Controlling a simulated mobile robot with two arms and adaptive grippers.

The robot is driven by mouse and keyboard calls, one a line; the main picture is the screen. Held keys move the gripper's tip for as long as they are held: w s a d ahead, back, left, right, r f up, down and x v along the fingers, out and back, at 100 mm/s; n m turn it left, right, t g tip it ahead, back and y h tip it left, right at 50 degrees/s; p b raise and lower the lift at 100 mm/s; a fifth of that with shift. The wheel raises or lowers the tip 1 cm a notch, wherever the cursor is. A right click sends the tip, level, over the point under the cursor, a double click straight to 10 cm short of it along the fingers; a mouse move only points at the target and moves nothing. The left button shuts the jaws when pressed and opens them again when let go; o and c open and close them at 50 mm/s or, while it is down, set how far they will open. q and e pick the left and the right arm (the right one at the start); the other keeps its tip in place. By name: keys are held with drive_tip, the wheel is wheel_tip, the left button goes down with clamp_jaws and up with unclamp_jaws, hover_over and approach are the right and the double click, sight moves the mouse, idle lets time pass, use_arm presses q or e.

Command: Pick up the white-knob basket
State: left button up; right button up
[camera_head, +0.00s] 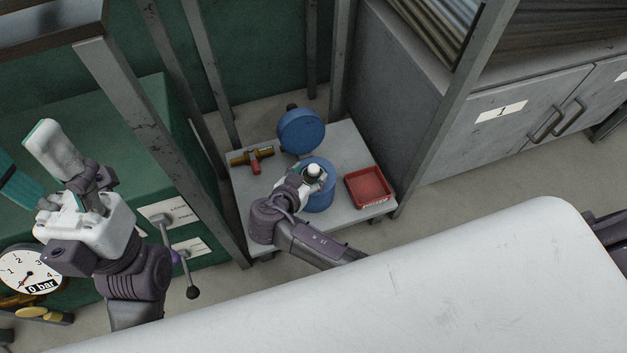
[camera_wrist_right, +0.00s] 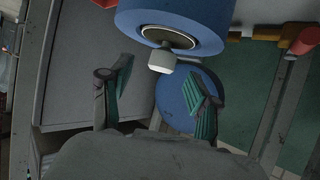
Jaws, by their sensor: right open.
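The white-knob basket is a blue round body (camera_head: 320,200) with a white knob (camera_head: 314,171) on top, standing on a low grey table. My right gripper (camera_head: 308,182) is at this basket and partly hides it in the head view. In the right wrist view, my right gripper's teal fingers (camera_wrist_right: 160,92) are spread apart. The pale knob (camera_wrist_right: 162,61) sits in a dark ring on a blue body (camera_wrist_right: 205,18), just ahead of the fingers. I cannot tell whether they touch it. My left gripper (camera_head: 60,165) is raised at the left; its jaw opening is unclear.
A second blue round thing (camera_head: 301,131) with a dark knob stands behind. A brass valve with a red part (camera_head: 252,160) lies left, and a red tray (camera_head: 368,187) sits right on the grey table (camera_head: 347,146). Metal posts flank it. A white surface (camera_head: 400,290) fills the foreground.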

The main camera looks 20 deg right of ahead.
sight(312, 170)
drive_tip(key=b+x, duration=0.1)
drive_tip(key=x, duration=0.2)
drive_tip(key=shift+w+d+f, duration=0.2)
drive_tip(key=shift+w, duration=0.1)
clamp_jaws()
